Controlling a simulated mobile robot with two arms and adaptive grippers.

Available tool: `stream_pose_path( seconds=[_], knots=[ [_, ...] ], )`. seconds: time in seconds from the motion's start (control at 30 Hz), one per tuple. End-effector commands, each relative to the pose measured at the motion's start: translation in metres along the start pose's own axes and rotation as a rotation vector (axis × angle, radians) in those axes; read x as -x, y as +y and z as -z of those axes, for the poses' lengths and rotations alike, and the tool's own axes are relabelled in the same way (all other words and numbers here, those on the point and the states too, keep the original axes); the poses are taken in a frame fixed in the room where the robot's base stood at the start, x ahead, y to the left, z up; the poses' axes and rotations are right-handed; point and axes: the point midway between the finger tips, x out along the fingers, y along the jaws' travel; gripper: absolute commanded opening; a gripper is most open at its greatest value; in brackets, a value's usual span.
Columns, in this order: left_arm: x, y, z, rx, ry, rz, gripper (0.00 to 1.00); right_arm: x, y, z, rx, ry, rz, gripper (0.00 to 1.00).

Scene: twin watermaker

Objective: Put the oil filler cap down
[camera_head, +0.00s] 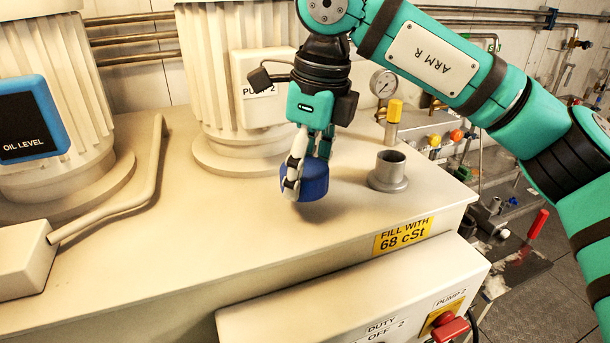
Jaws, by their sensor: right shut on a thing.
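The oil filler cap (315,181) is a round blue cap. My right gripper (306,178) is shut on it from above, and its fingers hide part of the cap. The cap is at or just above the cream tank top (232,229), left of the grey filler neck (388,171); I cannot tell whether it touches the surface. The filler neck stands open, with no cap on it. My left gripper is not in view.
Two ribbed pump motors (222,70) stand at the back and left. A bent pipe (150,185) crosses the tank top at left. A yellow-topped fitting (393,112) and pressure gauge (383,83) are behind the neck. The tank top's front middle is clear.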

Motion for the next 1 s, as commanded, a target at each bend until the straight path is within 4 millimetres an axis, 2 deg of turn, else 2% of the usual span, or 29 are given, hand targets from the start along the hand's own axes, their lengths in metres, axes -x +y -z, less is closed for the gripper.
stream_pose_path(
  seconds=[0.23, 0.4, 0.63, 0.67, 0.83, 1.0],
  knots=[
    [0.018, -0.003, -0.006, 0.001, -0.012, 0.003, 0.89, -0.029, 0.000, 0.005, -0.001, 0.002, -0.001, 0.26],
    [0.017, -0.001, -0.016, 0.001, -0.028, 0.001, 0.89, -0.032, 0.000, 0.005, -0.001, -0.001, 0.000, 0.26],
    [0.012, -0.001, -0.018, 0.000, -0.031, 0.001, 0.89, -0.037, 0.000, 0.006, -0.001, 0.000, -0.001, 0.26],
    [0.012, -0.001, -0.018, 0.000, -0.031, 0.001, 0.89, -0.037, 0.000, 0.006, -0.001, 0.000, -0.001, 0.64],
    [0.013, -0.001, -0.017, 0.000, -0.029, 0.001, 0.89, -0.035, 0.000, 0.006, -0.001, 0.000, -0.001, 0.86],
    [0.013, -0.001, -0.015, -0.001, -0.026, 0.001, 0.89, -0.035, 0.001, 0.006, -0.001, 0.000, -0.001, 0.87]
  ],
)
